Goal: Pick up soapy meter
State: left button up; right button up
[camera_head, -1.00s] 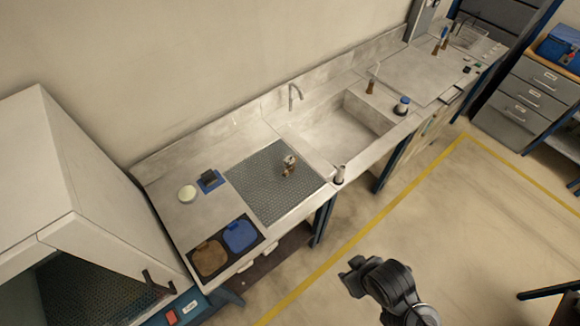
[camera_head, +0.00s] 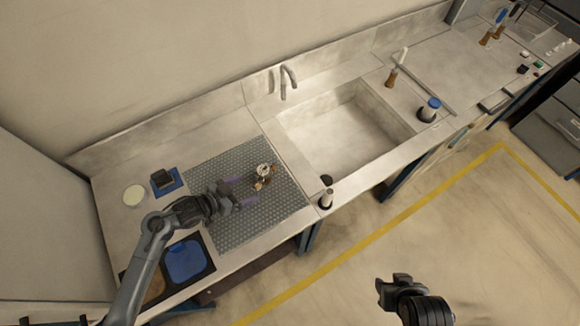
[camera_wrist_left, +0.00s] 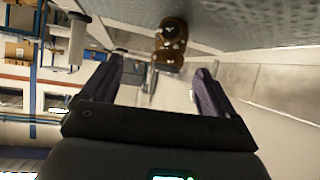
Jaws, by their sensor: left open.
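The meter (camera_head: 263,171), a small brass and white body, stands on the grey perforated mat (camera_head: 225,165) left of the sink. It also shows in the left wrist view (camera_wrist_left: 172,42), brown-gold, beyond the fingertips and between their directions. My left gripper (camera_head: 246,191) is open and empty, low over the mat just left of the meter, its fingers pointing toward it. Whether soap covers the meter is too small to tell. My right gripper (camera_head: 388,288) is over the floor at the front right, far from the meter; its jaw opening is unclear.
The sink (camera_head: 345,140) with its tap (camera_head: 287,82) lies right of the mat. A small white and dark bottle (camera_head: 326,198) stands at the counter's front edge. A blue lid (camera_head: 184,260), a white dish (camera_head: 134,195) and a dark block (camera_head: 163,180) are on the left.

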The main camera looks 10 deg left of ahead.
aim_at(258, 178)
pick_arm(q)
jog(key=shift+w+a+b, duration=0.35)
jog(key=shift+w+a, duration=0.05)
jog(key=shift+w, duration=0.05)
jog(key=x, duration=0.4)
jog(key=shift+w+d+r, duration=0.1)
jog(key=shift+w+r, duration=0.05)
jog(key=shift+w, duration=0.15)
jog(key=shift+x, duration=3.05)
pick_arm(e)
jog(key=shift+s+a+f, duration=0.15)
jog(key=shift+s+f, duration=0.2)
jog(key=shift+f, duration=0.15)
jog(key=shift+s+a+f, duration=0.15)
jog(key=shift+s+f, duration=0.2)
jog(key=shift+f, duration=0.15)
pick_arm(q)
jog(key=shift+w+r, duration=0.15)
jog(key=c, duration=1.3)
jog(key=shift+r, duration=0.1)
jog(key=shift+c, duration=0.6)
pick_arm(e)
jog(key=shift+a, duration=0.15)
